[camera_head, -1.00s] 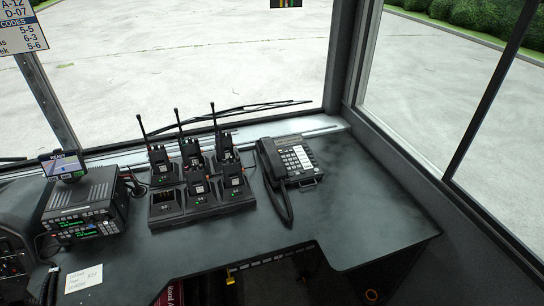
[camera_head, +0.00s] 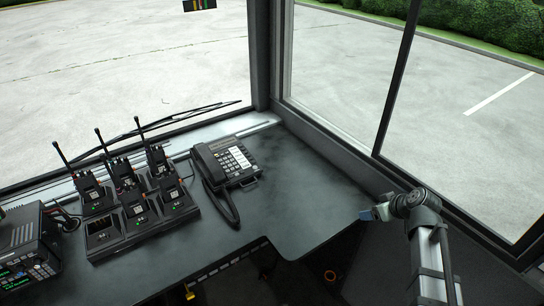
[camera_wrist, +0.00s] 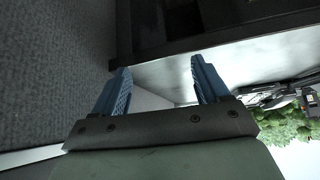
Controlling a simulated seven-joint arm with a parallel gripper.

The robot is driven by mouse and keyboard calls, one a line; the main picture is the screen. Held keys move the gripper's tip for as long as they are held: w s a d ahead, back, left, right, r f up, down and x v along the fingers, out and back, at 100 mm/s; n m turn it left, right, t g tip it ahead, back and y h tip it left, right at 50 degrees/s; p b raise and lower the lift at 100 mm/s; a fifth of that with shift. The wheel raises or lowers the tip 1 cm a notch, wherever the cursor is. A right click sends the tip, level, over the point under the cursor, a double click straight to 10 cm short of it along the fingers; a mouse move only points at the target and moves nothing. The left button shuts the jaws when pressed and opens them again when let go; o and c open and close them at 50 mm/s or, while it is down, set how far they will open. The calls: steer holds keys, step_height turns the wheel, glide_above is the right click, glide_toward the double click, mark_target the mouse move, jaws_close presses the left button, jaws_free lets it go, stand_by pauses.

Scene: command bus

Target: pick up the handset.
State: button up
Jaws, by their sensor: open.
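The handset (camera_head: 206,166) is black and rests along the left side of the black desk phone (camera_head: 236,162), on the dark counter. Its cord (camera_head: 226,208) loops down toward the counter's front. My gripper (camera_head: 370,214) is at the right, beyond the counter's right edge and well apart from the phone. In the wrist view my gripper (camera_wrist: 160,85) has two blue fingers spread wide with nothing between them.
A charger dock (camera_head: 130,240) with several antenna radios stands left of the phone. A radio unit (camera_head: 25,245) sits at the far left. The dark counter (camera_head: 300,205) is bare right of the phone. Windows and a grey sill border the back and right.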

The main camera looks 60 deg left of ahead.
steer(key=shift+n+g+h, duration=0.4)
steer(key=shift+n, duration=0.1)
steer(key=s+a+r, duration=0.1)
steer(key=a, duration=0.4)
steer(key=s+a+r, duration=0.2)
steer(key=a, duration=0.3)
steer(key=s+a+r, duration=0.1)
steer(key=s+a, duration=0.1)
steer(key=a, duration=0.2)
steer(key=shift+s+a+r, duration=0.2)
steer(key=shift+a, duration=0.2)
steer(key=s+a+r, duration=0.3)
steer(key=s+a, duration=0.4)
steer(key=a, duration=0.3)
steer(key=h, duration=0.2)
glide_toward(208, 157)
steer(key=shift+n, duration=0.3)
steer(key=x, duration=0.4)
steer(key=shift+w+a+f, duration=0.1)
steer(key=shift+w+f, duration=0.25)
steer(key=shift+f, duration=0.05)
steer(key=x, duration=0.4)
steer(key=shift+s+a+f, duration=0.3)
steer(key=shift+s+a, duration=0.05)
steer(key=shift+s, duration=0.05)
steer(key=shift+f, duration=0.2)
steer(key=shift+f, duration=0.25)
steer(key=c, duration=1.2)
